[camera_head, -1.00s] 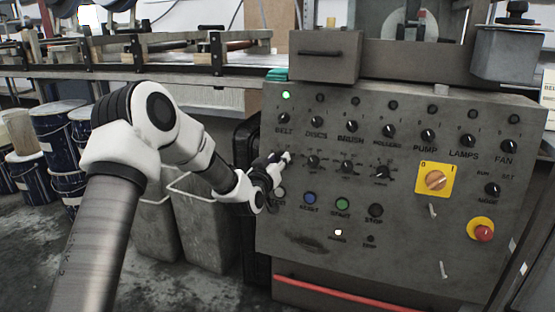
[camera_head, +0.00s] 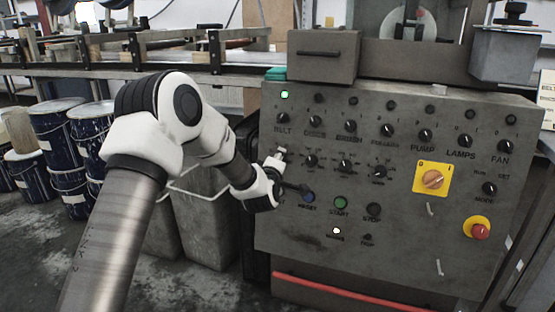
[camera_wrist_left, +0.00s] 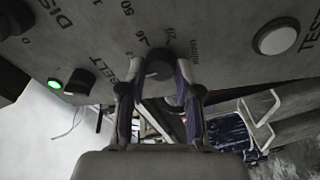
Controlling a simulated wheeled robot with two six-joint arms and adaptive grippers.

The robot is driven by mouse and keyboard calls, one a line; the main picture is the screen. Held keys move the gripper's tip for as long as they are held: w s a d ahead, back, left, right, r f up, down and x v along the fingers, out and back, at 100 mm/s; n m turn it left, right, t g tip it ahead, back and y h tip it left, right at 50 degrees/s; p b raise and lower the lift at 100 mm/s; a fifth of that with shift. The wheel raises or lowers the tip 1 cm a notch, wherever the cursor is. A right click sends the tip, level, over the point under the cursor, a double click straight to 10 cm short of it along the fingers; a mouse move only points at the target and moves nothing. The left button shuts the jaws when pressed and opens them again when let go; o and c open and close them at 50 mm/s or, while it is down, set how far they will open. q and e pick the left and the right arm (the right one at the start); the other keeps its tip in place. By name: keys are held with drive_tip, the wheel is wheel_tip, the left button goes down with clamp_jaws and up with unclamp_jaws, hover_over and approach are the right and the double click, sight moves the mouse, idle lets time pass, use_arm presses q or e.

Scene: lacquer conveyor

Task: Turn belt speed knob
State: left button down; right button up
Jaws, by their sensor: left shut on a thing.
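The belt speed knob (camera_wrist_left: 159,70) is a small dark round knob on the grey control panel (camera_head: 400,255), beside the word BELT and a printed number scale. My left gripper (camera_wrist_left: 160,85) has its two fingers on either side of this knob, shut on it. In the head view my left gripper (camera_head: 279,158) is at the panel's left edge, at the left end of the second knob row, and hides the knob there. The knob's pointer direction cannot be made out. My right gripper is not in view.
A dark BELT selector (camera_head: 283,118) sits above, under a lit green lamp (camera_head: 284,94). Other knobs, a green START button (camera_head: 340,202), a yellow-plated rotary switch (camera_head: 432,180) and a red emergency button (camera_head: 479,231) share the panel. Blue-black buckets (camera_head: 60,120) stand at left.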

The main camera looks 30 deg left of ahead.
use_arm(q)
drive_tip(key=shift+r+n+g+h+b, duration=0.15)
drive_tip(key=shift+n+g+b, duration=0.35)
drive_tip(key=shift+n, duration=1.8)
drive_tip(key=shift+n+g+h+b, duration=0.1)
drive_tip(key=shift+n+g+b, duration=0.4)
drive_tip(key=shift+n, duration=1.8)
drive_tip(key=shift+r+n+g+h+b, duration=0.15)
drive_tip(key=shift+n+b, duration=0.6)
drive_tip(key=shift+n, duration=1.55)
drive_tip(key=shift+f, duration=0.1)
drive_tip(key=c, duration=0.8)
unclamp_jaws()
